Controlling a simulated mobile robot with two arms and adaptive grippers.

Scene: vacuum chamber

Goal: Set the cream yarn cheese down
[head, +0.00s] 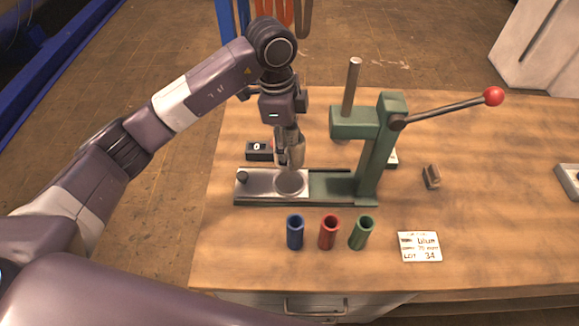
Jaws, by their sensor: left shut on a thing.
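My left gripper (289,155) points down over the left part of the press base (258,183). It is shut on a small pale thing, mostly hidden by the fingers, which I take to be the cream yarn cheese. Just below the fingertips is a round grey seat or disc (290,183) on the bright metal plate. I cannot tell whether the held thing touches it. The green press (383,130) stands to the right of the gripper, with its red-knobbed lever (493,96) reaching right. My right gripper is not in view.
Blue (295,232), red (329,232) and green (361,233) tubes stand in front of the press. A label card (419,246) lies to their right. A small black counter (259,151) sits behind the plate. A small brown block (431,177) is right of the press. The table's right side is largely clear.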

